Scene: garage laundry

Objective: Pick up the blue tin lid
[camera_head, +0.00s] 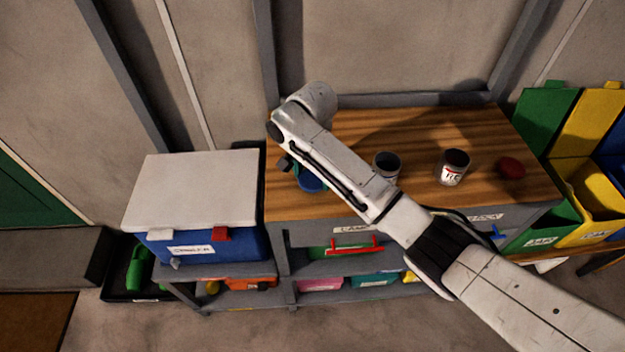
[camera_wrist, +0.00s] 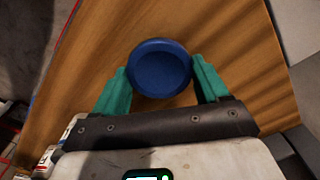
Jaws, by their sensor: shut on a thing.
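The blue tin lid (camera_wrist: 160,69) is a round disc with a raised rim, seen from above between the two green fingers of my gripper (camera_wrist: 161,84) in the wrist view. The fingers are shut on its sides. In the head view the lid (camera_head: 311,184) shows as a small blue patch under my arm, at the left front part of the wooden worktop (camera_head: 420,185). My arm hides most of the gripper there. I cannot tell whether the lid touches the wood.
An open dark tin (camera_head: 387,165) and a white-labelled tin (camera_head: 453,168) stand right of my arm on the worktop. A red lid (camera_head: 511,168) lies farther right. A blue cooler (camera_head: 205,246) with a white top stands at left. Green and yellow bins (camera_head: 590,190) stand at right.

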